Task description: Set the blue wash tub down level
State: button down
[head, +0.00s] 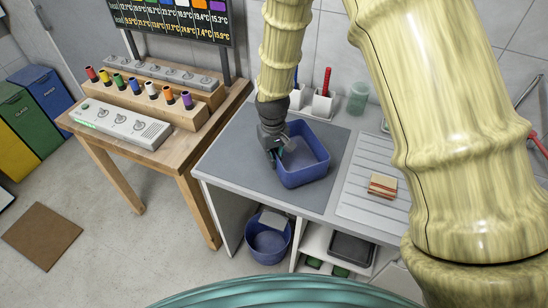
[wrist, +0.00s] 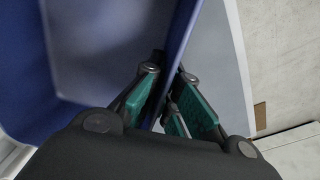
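The blue wash tub (head: 305,172) is at the grey mat on the counter, open side up. It looks slightly tilted; whether its base fully touches the mat I cannot tell. My gripper (head: 274,155) reaches down from above at the tub's left wall. In the wrist view, my gripper (wrist: 168,75) has its teal-padded fingers on either side of the tub's wall, closed in on it. The tub's pale inside (wrist: 110,50) fills the left of that view.
The grey mat (head: 235,150) has free room left of the tub. To the right are a ribbed drainer (head: 360,205) and stacked sponges (head: 382,186). White holders (head: 322,104) and a green cup (head: 358,97) stand behind. Another blue bucket (head: 268,243) is below the counter.

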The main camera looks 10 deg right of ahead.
jog(key=shift+f+b, duration=0.3)
jog(key=shift+f, duration=0.3)
jog(key=c, duration=1.6)
grip_release()
jog(key=shift+o, duration=0.2)
jog(key=shift+r, duration=0.1)
